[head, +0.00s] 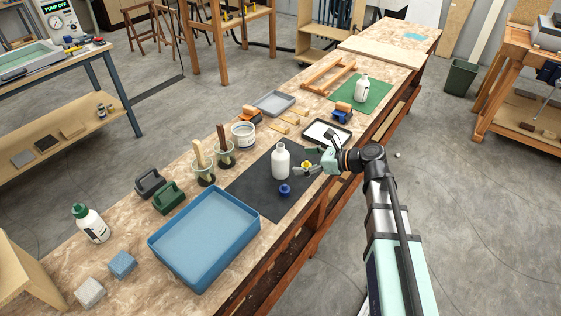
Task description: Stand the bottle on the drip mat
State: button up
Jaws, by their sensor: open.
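A white bottle (280,161) stands upright on the black mat (250,187), just left of my gripper. A second white bottle (361,89) stands upright on a green mat (376,100) farther back. A third white bottle with a green cap (92,224) stands on the bare bench at the left. I cannot tell which mat is the drip mat. My gripper (304,162) is open beside the bottle on the black mat, its fingers pointing left. A small yellow piece shows between or behind the fingers. Contact with the bottle cannot be made out.
A round blue piece (285,190) lies on the black mat in front of the bottle. A blue tray (204,238) stands at the front. Brush pots (224,154), a white tub (243,134) and a dark-rimmed tray (327,134) surround the mat. Bare bench lies around the green-capped bottle.

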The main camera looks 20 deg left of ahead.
aim_at(280, 160)
jog(key=p+x, duration=0.2)
jog(key=x, duration=0.7)
jog(key=shift+d, duration=0.1)
jog(key=c, duration=1.5)
jog(key=shift+r, duration=0.15)
